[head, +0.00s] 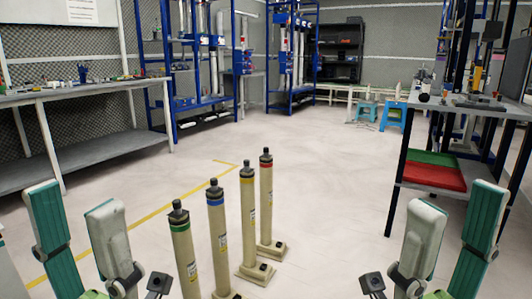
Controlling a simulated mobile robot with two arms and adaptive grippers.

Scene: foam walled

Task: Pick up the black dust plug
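Several tall beige cylinders stand upright on the floor ahead, banded green (186,262), blue (218,240), yellow (248,220) and red (266,200). Each has a small dark cap on top: green-banded (177,206), blue-banded (214,183), yellow-banded (246,165), red-banded (266,152). These look like black plugs; I cannot tell which one the task means. My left gripper (72,197) is open and empty, left of the cylinders. My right gripper (460,197) is open and empty, well to their right. Neither touches anything.
A grey workbench (75,95) with small parts runs along the left wall. A right-hand table (470,106) carries dark items, with green and red trays (432,175) below. Blue racks (225,60) and blue stools (393,112) stand behind.

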